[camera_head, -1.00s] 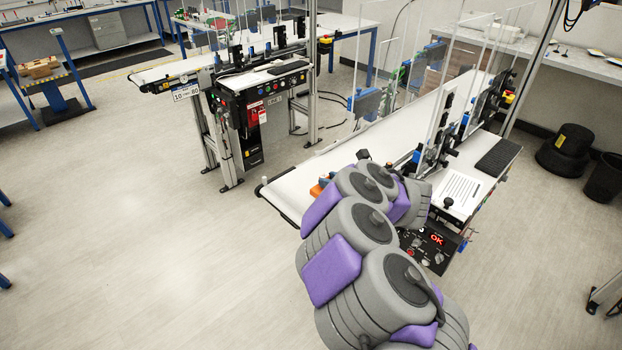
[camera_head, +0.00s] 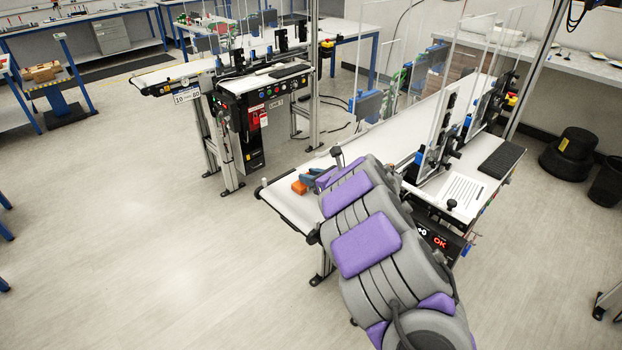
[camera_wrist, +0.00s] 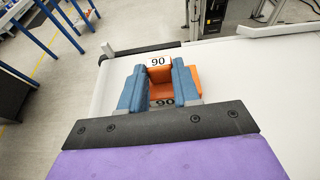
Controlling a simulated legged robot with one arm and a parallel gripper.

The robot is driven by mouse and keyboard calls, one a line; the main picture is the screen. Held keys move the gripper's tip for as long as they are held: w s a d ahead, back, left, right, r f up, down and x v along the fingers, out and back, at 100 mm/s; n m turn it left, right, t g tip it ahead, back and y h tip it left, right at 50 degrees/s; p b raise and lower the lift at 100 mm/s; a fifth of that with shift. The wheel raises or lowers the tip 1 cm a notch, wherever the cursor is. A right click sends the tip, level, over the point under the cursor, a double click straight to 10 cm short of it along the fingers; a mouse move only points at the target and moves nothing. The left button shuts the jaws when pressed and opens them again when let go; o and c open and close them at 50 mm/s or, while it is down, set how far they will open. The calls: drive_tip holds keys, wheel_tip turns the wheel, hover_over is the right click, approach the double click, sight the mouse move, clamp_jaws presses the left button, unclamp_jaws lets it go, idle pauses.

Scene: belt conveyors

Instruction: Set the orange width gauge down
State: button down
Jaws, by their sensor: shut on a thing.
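The orange width gauge (camera_wrist: 185,78) shows in the wrist view, with the number 90 on its white far face and again on a nearer part. The blue fingers of my gripper (camera_wrist: 158,84) stand on either side of it and are shut on it. In the head view the orange gauge (camera_head: 299,187) is at the near left end of the white belt (camera_head: 295,208), with my gripper (camera_head: 312,178) beside it. The gauge is over the belt; I cannot tell whether its underside touches it.
Black sensor posts and clear panels (camera_head: 440,125) stand along the belt farther back. A control box with a lit OK display (camera_head: 440,241) is on its near right side. A second conveyor (camera_head: 170,75) stands to the left. The belt around the gauge is clear.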

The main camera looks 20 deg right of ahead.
drive_tip(key=shift+a, duration=0.55)
drive_tip(key=c, duration=1.2)
unclamp_jaws()
drive_tip(key=o, duration=0.4)
drive_tip(key=shift+d, duration=0.4)
drive_tip(key=shift+s+r, duration=0.15)
drive_tip(key=shift+s, duration=0.05)
drive_tip(key=p+v, duration=0.1)
drive_tip(key=v, duration=1)
drive_tip(key=shift+s, duration=0.3)
